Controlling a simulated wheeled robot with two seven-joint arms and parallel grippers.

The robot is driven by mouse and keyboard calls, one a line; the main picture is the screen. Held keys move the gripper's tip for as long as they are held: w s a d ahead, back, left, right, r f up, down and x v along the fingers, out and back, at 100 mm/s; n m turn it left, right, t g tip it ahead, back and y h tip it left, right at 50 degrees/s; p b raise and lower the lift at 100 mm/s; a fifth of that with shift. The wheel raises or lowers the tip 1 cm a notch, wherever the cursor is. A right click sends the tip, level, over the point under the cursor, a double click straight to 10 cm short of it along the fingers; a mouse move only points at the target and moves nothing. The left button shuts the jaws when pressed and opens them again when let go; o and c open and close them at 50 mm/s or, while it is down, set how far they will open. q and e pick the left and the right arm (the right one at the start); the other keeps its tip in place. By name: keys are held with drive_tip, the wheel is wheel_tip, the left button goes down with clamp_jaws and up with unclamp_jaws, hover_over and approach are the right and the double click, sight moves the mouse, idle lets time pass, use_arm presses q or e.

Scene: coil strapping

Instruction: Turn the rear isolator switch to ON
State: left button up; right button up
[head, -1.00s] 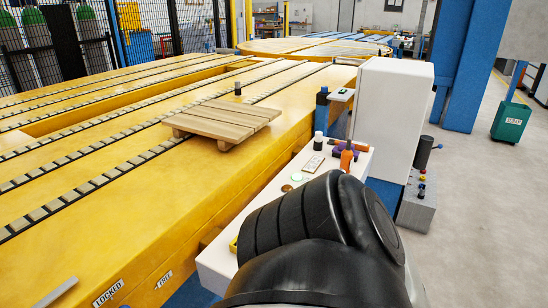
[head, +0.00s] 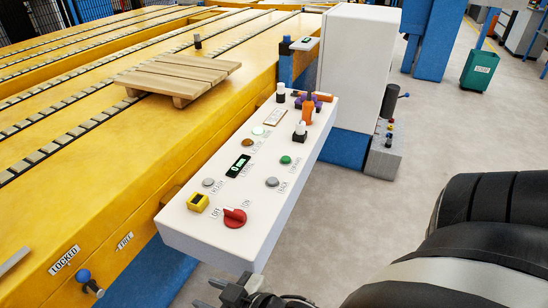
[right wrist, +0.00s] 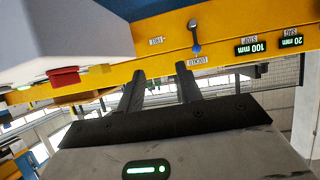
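A red rotary switch (head: 234,218) with OFF and ON labels sits at the near end of the white control panel (head: 188,236). Its pale pointer mark appears turned towards OFF. I see no label naming it the rear isolator. It also shows side-on as a red knob in the right wrist view (right wrist: 65,77). My right gripper (head: 207,293) is low at the bottom edge of the head view, below the panel's near end and apart from the switch. In the right wrist view its two fingers (right wrist: 160,88) are spread with nothing between them. My left gripper is out of view.
A blue-knobbed lever (head: 86,278) projects from the yellow table side (head: 110,262) near LOCKED and FREE labels. The panel carries several buttons, a yellow-framed item (head: 198,202) and an orange bottle (head: 308,110). A wooden pallet (head: 190,70) lies on the table.

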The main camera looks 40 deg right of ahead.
drive_tip(key=w+a+r+n+t+y+b, duration=0.1)
drive_tip(key=w+a+r+n+t+y, duration=0.3)
drive_tip(key=w+r+n, duration=0.5)
wheel_tip(320, 180, up, 7)
drive_tip(key=a+n+y+b, duration=0.1)
drive_tip(key=a+n+y, duration=0.1)
drive_tip(key=n+y, duration=0.45)
drive_tip(key=n+g+h+b, duration=0.5)
drive_tip(key=n+g+h, duration=1)
drive_tip(key=n, duration=0.7)
hover_over(234, 211)
drive_tip(key=f+g, duration=0.1)
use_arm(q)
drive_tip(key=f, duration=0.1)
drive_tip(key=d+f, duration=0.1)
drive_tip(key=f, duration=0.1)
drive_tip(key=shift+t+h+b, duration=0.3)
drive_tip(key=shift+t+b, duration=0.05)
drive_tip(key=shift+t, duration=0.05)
use_arm(e)
drive_tip(key=shift+m+y, duration=0.25)
drive_tip(key=shift+y, duration=0.1)
wheel_tip(234, 211, down, 16)
drive_tip(key=shift+r, duration=0.1)
